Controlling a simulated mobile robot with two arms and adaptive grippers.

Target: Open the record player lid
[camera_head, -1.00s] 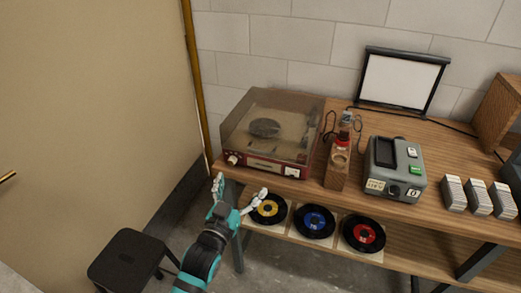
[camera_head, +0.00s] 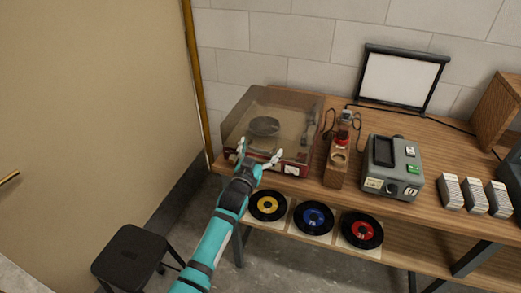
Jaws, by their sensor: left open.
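The record player (camera_head: 293,169) is a red box at the left end of the wooden table. Its smoky, see-through lid (camera_head: 290,110) is down, and the platter shows through it. My left gripper (camera_head: 259,151) is open and empty at the player's front, with its fingers over the front face near the lid's lower front edge. I cannot tell whether they touch it. The gripper hides the left part of the front panel. My right gripper is not in view.
A wooden stand (camera_head: 337,163) with a red-topped item and a grey device (camera_head: 393,167) stand right of the player. Several white card stacks (camera_head: 475,193) lie further right. Records (camera_head: 313,217) sit on the lower shelf. A black stool (camera_head: 132,257) stands at left.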

